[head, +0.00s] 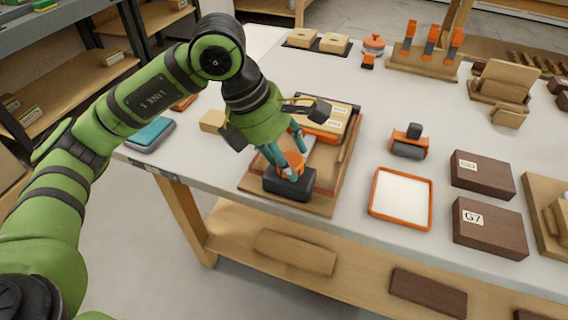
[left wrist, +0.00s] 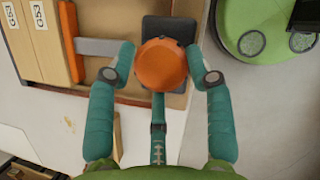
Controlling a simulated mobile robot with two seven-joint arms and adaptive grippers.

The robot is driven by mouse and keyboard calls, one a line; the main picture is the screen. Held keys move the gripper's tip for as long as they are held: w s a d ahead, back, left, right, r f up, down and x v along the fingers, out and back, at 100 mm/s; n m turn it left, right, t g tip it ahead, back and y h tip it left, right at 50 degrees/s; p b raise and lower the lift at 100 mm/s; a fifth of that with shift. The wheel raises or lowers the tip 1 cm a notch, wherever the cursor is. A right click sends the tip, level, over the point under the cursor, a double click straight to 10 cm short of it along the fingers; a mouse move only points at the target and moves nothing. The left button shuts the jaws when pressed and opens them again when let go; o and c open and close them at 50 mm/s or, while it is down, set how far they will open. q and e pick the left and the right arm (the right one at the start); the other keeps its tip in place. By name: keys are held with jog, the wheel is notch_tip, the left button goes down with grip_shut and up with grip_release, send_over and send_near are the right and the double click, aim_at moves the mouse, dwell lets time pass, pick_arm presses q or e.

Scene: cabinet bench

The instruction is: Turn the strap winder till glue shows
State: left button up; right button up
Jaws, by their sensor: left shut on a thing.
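The strap winder has a round orange knob (left wrist: 161,65) on a dark grey block (head: 289,184). The block sits at the front end of a wooden clamping board (head: 325,206). My left gripper (head: 290,170) is shut on the orange knob, with its teal fingers around it in the left wrist view (left wrist: 160,85). A grey strap (left wrist: 110,47) runs from the knob to orange-edged wooden blocks with labels (left wrist: 40,40). No glue can be made out at the joint in these frames. My right gripper is not in view.
An orange-rimmed white tray (head: 401,198) lies right of the board. An orange and grey tool (head: 409,142) stands behind the tray. A teal-topped case (head: 150,134) lies at the table's left edge.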

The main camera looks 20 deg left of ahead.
pick_arm(q)
jog(key=shift+d+r+m, duration=0.1)
jog(key=shift+d+m, duration=0.1)
jog(key=shift+m, duration=0.4)
jog(key=o, duration=1)
jog(key=shift+o, duration=0.4)
jog(key=shift+d, duration=0.15)
jog(key=shift+a+r, duration=0.1)
jog(key=shift+a, duration=0.1)
jog(key=v, duration=1.1)
jog(key=shift+r, duration=0.4)
